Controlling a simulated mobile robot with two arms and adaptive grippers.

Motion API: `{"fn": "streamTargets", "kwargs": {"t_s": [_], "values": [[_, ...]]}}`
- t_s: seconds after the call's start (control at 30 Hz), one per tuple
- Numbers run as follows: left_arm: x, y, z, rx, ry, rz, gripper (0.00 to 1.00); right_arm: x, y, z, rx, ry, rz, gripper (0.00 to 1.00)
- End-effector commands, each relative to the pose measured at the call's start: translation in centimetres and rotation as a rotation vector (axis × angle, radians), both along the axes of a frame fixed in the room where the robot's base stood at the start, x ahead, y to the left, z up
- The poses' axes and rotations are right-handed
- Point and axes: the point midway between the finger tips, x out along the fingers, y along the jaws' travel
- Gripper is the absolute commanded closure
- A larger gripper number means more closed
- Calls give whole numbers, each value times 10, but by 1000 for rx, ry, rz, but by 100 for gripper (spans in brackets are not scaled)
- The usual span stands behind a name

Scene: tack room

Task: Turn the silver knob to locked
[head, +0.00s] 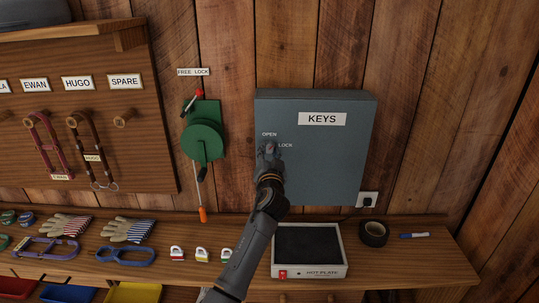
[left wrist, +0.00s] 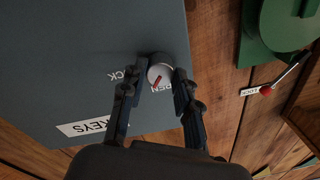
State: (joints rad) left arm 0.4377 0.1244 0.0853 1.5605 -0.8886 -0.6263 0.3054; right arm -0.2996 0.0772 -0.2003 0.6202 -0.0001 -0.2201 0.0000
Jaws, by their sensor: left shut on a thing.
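The grey key cabinet (head: 340,165) labelled KEYS hangs on the wooden wall, with OPEN and LOCK printed on its door. My left gripper (head: 269,150) reaches up to the door there and covers the knob in the head view. In the left wrist view, the round silver knob (left wrist: 160,70) with a red mark sits between the two fingertips of my left gripper (left wrist: 160,76), which is shut on it. That view is upside down; the red mark points towards the partly covered OPEN lettering, and LOCK is partly hidden by a finger. My right gripper is not in view.
A green crank device (head: 203,138) is on the wall left of the cabinet. Below, a shelf (head: 410,262) holds a hot plate (head: 308,252), black tape (head: 373,234), a marker (head: 414,235), gloves and padlocks. A wall socket (head: 367,199) is at the cabinet's lower right.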

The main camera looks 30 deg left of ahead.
Motion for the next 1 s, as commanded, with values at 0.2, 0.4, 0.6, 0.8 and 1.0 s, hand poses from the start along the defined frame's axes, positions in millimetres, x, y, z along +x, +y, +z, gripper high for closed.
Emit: {"fn": "streamTargets", "kwargs": {"t_s": [0.2, 0.4, 0.6, 0.8, 1.0], "values": [[0, 0, 0, 178, 110, -1, 100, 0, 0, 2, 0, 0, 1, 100], [0, 0, 0, 341, 210, -1, 100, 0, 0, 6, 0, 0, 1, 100], [-1, 1, 0, 494, 303, -1, 100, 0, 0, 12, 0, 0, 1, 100], [-1, 1, 0, 615, 379, -1, 100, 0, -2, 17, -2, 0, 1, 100], [-1, 1, 0, 699, 429, -1, 100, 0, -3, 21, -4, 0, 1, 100]]}}
